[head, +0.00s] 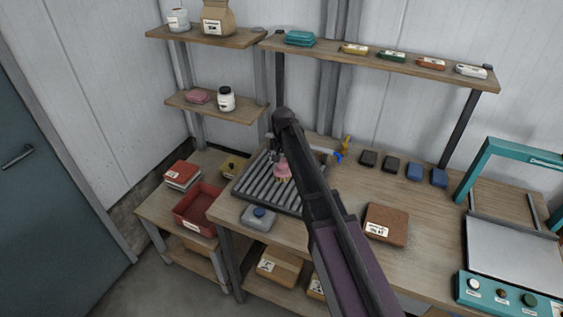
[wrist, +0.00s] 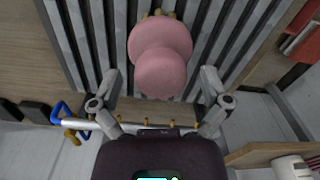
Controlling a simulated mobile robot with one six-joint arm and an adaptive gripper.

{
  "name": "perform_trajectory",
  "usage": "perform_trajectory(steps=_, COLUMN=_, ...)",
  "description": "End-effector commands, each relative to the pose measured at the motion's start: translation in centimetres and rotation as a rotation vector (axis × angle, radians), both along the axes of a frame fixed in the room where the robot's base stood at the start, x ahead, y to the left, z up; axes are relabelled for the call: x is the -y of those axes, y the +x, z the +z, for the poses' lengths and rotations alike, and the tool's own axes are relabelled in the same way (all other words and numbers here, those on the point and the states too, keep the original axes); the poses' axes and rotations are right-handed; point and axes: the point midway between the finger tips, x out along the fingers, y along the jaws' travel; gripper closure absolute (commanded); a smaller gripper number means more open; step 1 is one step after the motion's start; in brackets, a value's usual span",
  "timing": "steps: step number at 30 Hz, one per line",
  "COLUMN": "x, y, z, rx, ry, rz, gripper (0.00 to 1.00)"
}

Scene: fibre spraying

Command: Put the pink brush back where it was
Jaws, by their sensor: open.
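The pink brush (head: 282,171) is at the grey slatted rack (head: 254,186) on the workbench, with tan bristles showing below its pink body. In the wrist view, the pink brush (wrist: 162,70) has a round knob nearest the camera and a wider pink body behind it, over the slats (wrist: 86,50). My gripper (wrist: 160,78) is open, one finger on each side of the knob, with a gap on both sides. In the head view my arm hides part of the rack, and the gripper is small and dark just above the brush.
A blue-and-yellow-handled tool (head: 339,154) lies behind the rack's right side. A red bin (head: 196,209) is at the left. A brown block (head: 386,224) and a teal-framed machine (head: 512,250) stand at the right.

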Motion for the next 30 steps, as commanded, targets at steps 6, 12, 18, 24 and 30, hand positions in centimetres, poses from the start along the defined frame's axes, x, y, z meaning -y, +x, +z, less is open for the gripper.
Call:
perform_trajectory(steps=6, x=0.0, y=0.0, z=2.1, rx=0.0, ry=0.0, rz=0.0, gripper=0.03)
perform_trajectory(steps=12, x=0.0, y=0.0, z=3.8, rx=0.0, ry=0.0, rz=0.0, gripper=0.03)
perform_trajectory(steps=18, x=0.0, y=-0.1, z=5.4, rx=0.0, ry=0.0, rz=0.0, gripper=0.03)
perform_trajectory(steps=24, x=0.1, y=-0.1, z=7.1, rx=0.0, ry=0.0, rz=0.0, gripper=0.03)
perform_trajectory(steps=30, x=0.1, y=-0.1, z=8.7, rx=0.0, ry=0.0, rz=0.0, gripper=0.03)
